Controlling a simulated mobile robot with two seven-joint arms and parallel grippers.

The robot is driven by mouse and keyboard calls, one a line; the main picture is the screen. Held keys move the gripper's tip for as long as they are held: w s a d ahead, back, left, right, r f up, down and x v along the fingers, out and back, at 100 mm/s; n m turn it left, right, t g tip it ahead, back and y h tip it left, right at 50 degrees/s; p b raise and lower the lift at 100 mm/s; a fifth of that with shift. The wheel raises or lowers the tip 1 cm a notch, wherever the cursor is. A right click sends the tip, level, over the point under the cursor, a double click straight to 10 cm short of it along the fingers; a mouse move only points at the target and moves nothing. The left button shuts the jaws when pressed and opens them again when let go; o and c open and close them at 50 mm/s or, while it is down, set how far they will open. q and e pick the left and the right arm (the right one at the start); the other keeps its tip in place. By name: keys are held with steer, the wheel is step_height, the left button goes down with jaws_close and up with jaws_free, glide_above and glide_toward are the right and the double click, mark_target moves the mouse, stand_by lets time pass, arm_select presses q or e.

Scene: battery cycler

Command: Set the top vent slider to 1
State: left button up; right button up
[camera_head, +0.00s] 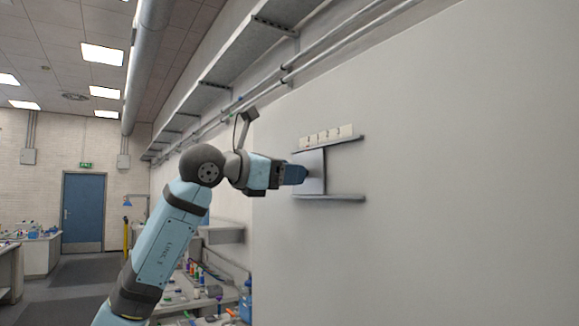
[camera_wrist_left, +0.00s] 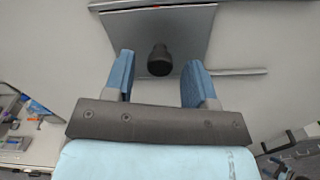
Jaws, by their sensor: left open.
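The vent slider is a flat grey plate (camera_head: 316,160) between two horizontal rails, an upper rail (camera_head: 345,142) and a lower rail (camera_head: 345,197). The plate stands at the left part of the rails. A pale strip with several small numerals (camera_head: 326,136) sits above the upper rail; the numerals are too small to read surely. In the left wrist view the plate (camera_wrist_left: 190,25) carries a round black knob (camera_wrist_left: 160,66). My left gripper (camera_head: 303,174) is at the plate, with its blue fingers open on either side of the knob, apart from it. The head view hides the knob behind the gripper.
The pale wall panel (camera_head: 450,170) right of the rails is bare. Pipes (camera_head: 340,50) and a shelf run along the wall above. A cluttered bench (camera_head: 195,300) lies below, behind my left arm.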

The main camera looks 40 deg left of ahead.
mark_target(315, 171)
arm_select(q)
steer(key=shift+w+d, duration=0.15)
steer(key=shift+w, duration=0.2)
jaws_close()
steer(key=shift+s+d, duration=0.35)
steer(key=shift+d, duration=0.4)
steer(key=shift+s+d, duration=0.3)
steer(key=shift+d, duration=0.4)
jaws_free()
steer(key=shift+a, duration=0.1)
